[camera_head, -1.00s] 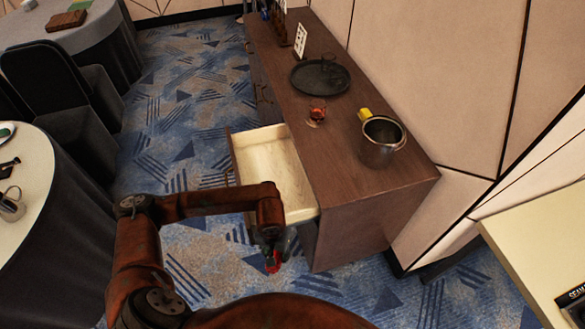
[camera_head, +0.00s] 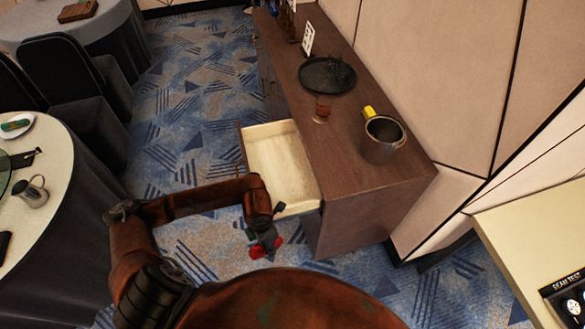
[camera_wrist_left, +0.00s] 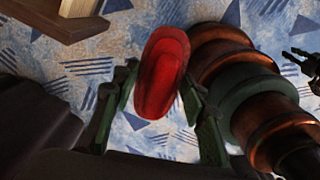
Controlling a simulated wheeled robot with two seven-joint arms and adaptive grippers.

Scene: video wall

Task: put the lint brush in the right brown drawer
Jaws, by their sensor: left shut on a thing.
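The lint brush (camera_wrist_left: 163,72) shows as a red oval between the fingers of my left gripper (camera_wrist_left: 160,100) in the left wrist view. In the head view its red part (camera_head: 258,249) is at the end of my left arm, with my left gripper (camera_head: 265,236) shut on it. The open drawer (camera_head: 281,160), pale inside, juts left from the brown cabinet (camera_head: 365,200). The gripper is just in front of the drawer's near end, over the carpet. A dark pronged shape, perhaps my right gripper (camera_wrist_left: 302,68), shows at the wrist view's right edge.
A black tray (camera_head: 327,74), a small reddish glass (camera_head: 323,108), a yellow item (camera_head: 368,112) and a metal bucket (camera_head: 383,139) stand on the cabinet top. A round table (camera_head: 50,160) is at left, a pale table (camera_head: 530,240) at right. Carpet between is clear.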

